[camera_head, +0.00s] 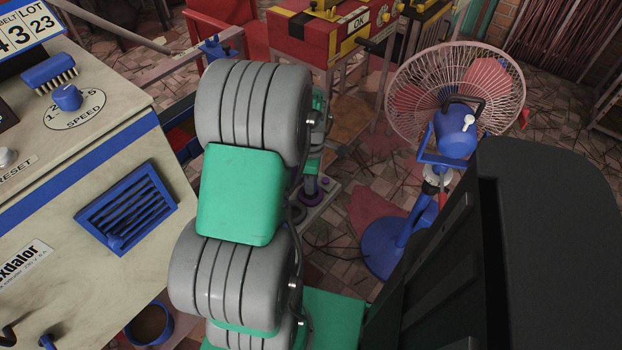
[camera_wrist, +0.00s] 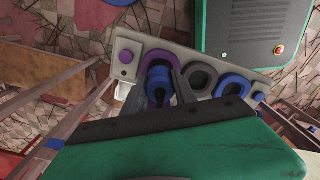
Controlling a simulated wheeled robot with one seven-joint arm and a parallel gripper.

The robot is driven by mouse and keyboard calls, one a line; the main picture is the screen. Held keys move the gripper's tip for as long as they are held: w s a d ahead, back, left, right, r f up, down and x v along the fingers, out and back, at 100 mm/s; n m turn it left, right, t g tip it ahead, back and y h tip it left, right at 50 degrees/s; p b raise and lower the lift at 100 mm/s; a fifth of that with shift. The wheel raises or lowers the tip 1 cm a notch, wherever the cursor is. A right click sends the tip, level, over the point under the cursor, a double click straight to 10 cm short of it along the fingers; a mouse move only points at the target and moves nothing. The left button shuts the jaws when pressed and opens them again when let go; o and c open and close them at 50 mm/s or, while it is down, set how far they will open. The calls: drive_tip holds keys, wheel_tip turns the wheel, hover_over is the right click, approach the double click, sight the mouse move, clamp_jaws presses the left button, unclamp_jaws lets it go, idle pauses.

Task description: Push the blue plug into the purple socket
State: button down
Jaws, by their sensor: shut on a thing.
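My gripper (camera_wrist: 157,78) is shut on the blue plug (camera_wrist: 155,83) in the wrist view, one dark finger on each side of it. The purple socket (camera_wrist: 152,57) is a purple ring on a pale strip, directly behind the plug. The plug overlaps the socket in this view; I cannot tell whether it is inside or just in front. My gripper and the lower plug are partly hidden by the green wrist housing. In the head view my arm hides most of this spot; a purple ring (camera_head: 309,196) shows low beside it.
In the head view a blue fan (camera_head: 455,130) stands to the right and a beige machine (camera_head: 60,200) to the left.

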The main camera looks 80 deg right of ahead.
drive_tip(key=shift+f+b, duration=0.8)
drive_tip(key=shift+f, duration=0.65)
drive_tip(key=c, duration=0.9)
unclamp_jaws()
